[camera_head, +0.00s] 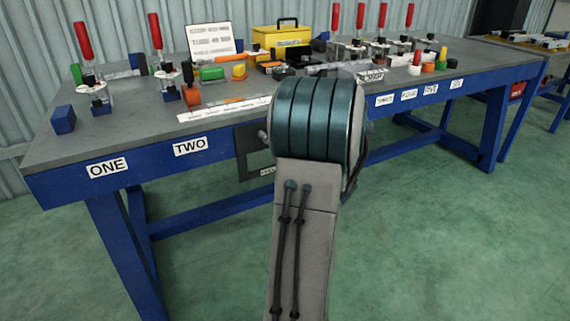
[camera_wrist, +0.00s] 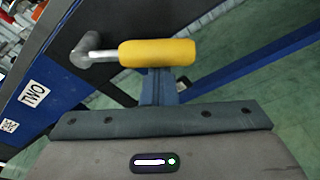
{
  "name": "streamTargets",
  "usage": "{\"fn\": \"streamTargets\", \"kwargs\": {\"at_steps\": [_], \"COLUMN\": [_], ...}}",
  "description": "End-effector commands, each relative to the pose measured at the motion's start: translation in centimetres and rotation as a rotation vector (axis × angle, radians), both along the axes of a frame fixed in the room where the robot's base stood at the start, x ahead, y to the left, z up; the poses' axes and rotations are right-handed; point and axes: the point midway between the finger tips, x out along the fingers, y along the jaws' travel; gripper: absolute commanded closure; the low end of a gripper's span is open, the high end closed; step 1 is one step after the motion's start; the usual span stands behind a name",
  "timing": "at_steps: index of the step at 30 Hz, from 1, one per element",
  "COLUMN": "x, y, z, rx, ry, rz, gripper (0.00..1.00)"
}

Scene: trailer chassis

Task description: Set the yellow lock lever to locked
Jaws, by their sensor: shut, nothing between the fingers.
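The yellow lock lever (camera_wrist: 157,53) shows in the wrist view as a yellow grip on a bent metal rod. The rod's round metal pivot (camera_wrist: 85,52) sits on a dark panel (camera_wrist: 110,18). The grip lies across the picture, pointing right from the pivot. My gripper (camera_wrist: 160,76) is shut and empty, its tips just below the middle of the grip in the picture. The tips reach the grip's lower edge; I cannot tell whether they touch it. In the head view, my arm hides the lever and my gripper; part of the dark panel (camera_head: 250,160) shows beside it.
A blue-framed workbench (camera_head: 60,140) holds red-handled clamps (camera_head: 83,42), a yellow toolbox (camera_head: 281,43) and small coloured blocks. Labels ONE (camera_head: 107,168) and TWO (camera_head: 190,146) are on its front edge. A blue leg (camera_head: 125,250) stands at the left. The green floor in front is clear.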

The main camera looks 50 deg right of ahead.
Motion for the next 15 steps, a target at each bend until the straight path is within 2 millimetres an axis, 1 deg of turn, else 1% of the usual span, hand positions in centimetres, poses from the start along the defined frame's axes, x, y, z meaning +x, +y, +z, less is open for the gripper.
{"fn": "streamTargets", "kwargs": {"at_steps": [4,11,15], "x": [0.2,-0.2,-0.6], "y": [-0.3,-1.4,-2.1], "z": [0.8,2.2,2.9], "rx": [-0.136,-0.321,-0.311], "ry": [0.037,0.096,0.094], "rz": [0.008,0.006,-0.001], "gripper": [1.0,1.0,1.0]}}
